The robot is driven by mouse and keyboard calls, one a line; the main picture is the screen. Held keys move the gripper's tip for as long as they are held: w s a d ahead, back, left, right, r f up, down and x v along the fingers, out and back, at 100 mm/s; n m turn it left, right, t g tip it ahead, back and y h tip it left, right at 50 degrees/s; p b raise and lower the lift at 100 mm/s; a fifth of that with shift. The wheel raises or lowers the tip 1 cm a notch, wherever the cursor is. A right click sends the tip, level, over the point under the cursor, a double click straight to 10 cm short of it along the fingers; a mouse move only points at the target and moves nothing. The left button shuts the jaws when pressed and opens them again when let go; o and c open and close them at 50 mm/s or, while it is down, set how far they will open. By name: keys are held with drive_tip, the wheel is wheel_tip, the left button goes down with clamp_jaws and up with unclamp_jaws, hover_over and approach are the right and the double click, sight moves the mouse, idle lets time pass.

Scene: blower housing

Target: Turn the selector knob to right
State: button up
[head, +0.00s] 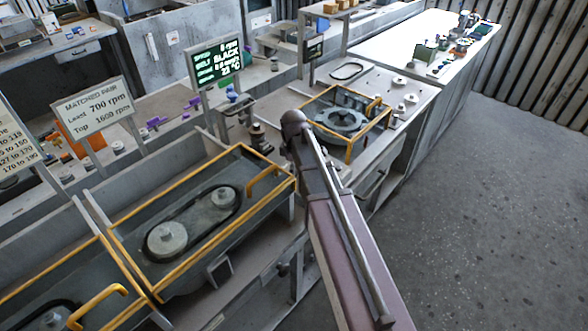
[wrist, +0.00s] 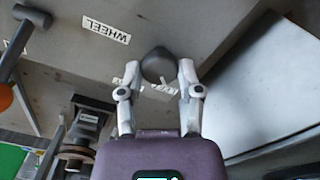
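The selector knob (wrist: 158,66) is a dark, rounded knob with a light pointer mark on its lower side, on a grey panel in the wrist view. My gripper (wrist: 159,72) has its two pale fingers apart, one on each side of the knob. The right fingertip is very near the knob; I cannot tell whether it touches. A narrow gap shows at the left finger. White labels beside the knob are partly hidden by the fingers. In the head view my arm hides the knob and the gripper.
A "WHEEL" label (wrist: 106,31) is on the panel. A dark stacked fixture (wrist: 85,130) is at lower left in the wrist view. In the head view, a yellow-railed housing (head: 343,119) stands behind my arm, a belt tray (head: 190,225) is at left, and a screen (head: 216,63) stands behind.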

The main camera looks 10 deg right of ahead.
clamp_jaws()
drive_tip(key=shift+m, duration=0.5)
drive_tip(key=m, duration=0.4)
drive_tip(key=shift+m, duration=0.3)
drive_tip(key=m, duration=0.6)
drive_tip(key=o, duration=1)
unclamp_jaws()
